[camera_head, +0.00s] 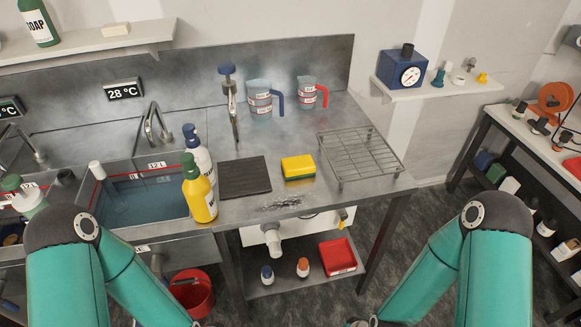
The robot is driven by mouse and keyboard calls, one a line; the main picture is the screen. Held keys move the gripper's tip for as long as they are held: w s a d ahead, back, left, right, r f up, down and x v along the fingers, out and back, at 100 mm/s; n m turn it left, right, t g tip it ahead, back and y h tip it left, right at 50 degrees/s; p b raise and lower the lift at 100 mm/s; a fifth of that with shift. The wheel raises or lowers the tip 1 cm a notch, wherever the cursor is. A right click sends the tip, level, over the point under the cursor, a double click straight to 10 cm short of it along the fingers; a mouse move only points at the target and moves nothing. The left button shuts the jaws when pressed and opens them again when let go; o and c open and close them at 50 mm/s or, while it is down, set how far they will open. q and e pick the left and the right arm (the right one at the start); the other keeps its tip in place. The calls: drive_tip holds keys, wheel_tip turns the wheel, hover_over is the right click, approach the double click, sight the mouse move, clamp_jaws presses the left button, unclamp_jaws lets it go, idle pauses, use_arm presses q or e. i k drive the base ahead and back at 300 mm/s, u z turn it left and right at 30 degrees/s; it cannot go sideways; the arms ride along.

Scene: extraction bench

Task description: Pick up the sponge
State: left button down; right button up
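The sponge (298,167) is a yellow block with a green underside. It lies flat on the steel bench top, right of a dark grey ribbed mat and left of a wire rack. Nothing covers it. My two teal arms reach down out of the bottom of the picture, one on each side. Neither gripper shows, so I cannot see whether they are open or shut. Both visible arm parts are apart from the sponge.
The dark mat (245,177) and wire rack (360,154) flank the sponge. A yellow bottle (199,194) and a white bottle (197,155) stand by the water-filled sink (143,199). Two measuring jugs (260,98) (308,92) stand at the back.

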sight(303, 166)
drive_tip(key=z, duration=0.45)
drive_tip(key=i, duration=0.15)
drive_tip(key=u, duration=2.6)
drive_tip(key=k, duration=1.55)
drive_tip(key=z, duration=0.85)
drive_tip(key=i, duration=1.2)
